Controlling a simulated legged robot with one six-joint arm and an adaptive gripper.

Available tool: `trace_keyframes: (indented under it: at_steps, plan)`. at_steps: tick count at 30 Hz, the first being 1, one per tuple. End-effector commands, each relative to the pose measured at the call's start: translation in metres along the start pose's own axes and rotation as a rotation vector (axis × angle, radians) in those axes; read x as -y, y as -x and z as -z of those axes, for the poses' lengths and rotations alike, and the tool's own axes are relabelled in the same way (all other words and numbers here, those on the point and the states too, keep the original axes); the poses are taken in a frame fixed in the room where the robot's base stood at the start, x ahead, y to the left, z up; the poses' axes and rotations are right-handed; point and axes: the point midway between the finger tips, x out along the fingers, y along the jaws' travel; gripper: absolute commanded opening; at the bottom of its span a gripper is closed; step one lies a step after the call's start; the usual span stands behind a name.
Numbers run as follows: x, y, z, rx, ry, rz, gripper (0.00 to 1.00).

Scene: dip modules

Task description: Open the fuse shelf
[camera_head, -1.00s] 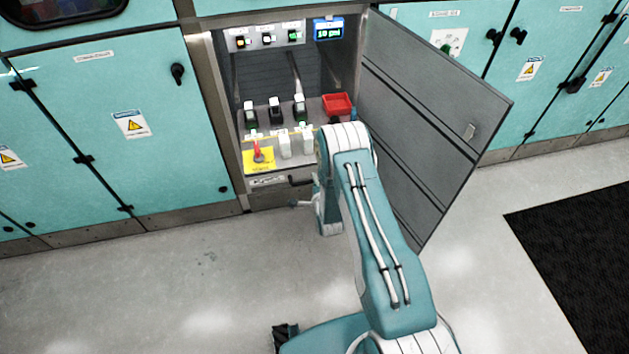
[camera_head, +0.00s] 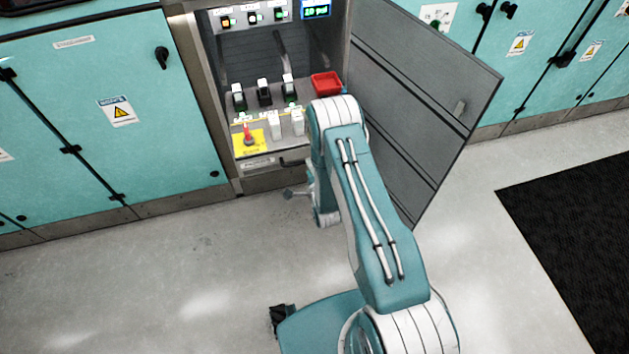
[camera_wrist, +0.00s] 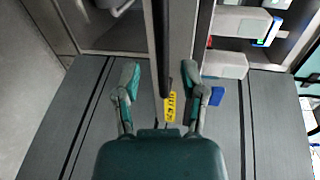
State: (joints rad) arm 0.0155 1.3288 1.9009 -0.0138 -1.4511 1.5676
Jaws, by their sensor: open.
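The fuse shelf (camera_head: 262,165) is the low front part of the open cabinet, below the yellow plate with a red switch. Its dark handle (camera_head: 295,161) shows partly beside my arm in the head view. In the wrist view the handle (camera_wrist: 163,45) is a dark bar along the metal front, near a yellow label (camera_wrist: 171,107). My gripper (camera_wrist: 162,70) is open and empty, one finger on each side of the bar's line. I cannot tell whether it touches.
The grey cabinet door (camera_head: 425,90) stands wide open at the right of my arm. A red bin (camera_head: 327,83) and several switches stand inside the cabinet. Teal cabinets (camera_head: 110,110) flank it. The floor (camera_head: 150,285) in front is clear, with a black mat (camera_head: 570,230) at right.

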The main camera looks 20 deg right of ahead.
Motion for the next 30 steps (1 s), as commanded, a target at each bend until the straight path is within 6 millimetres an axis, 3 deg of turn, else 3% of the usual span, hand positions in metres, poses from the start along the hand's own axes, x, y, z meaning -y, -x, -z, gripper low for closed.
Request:
trace_keyframes:
  at_steps: [6,12,30]
  plan:
    - [-0.002,0.047,0.001,-0.001,0.0,-0.007,0.54]
    - [-0.002,0.073,0.001,-0.001,0.0,-0.004,0.54]
    - [-0.002,0.078,0.001,-0.001,0.0,-0.004,0.54]
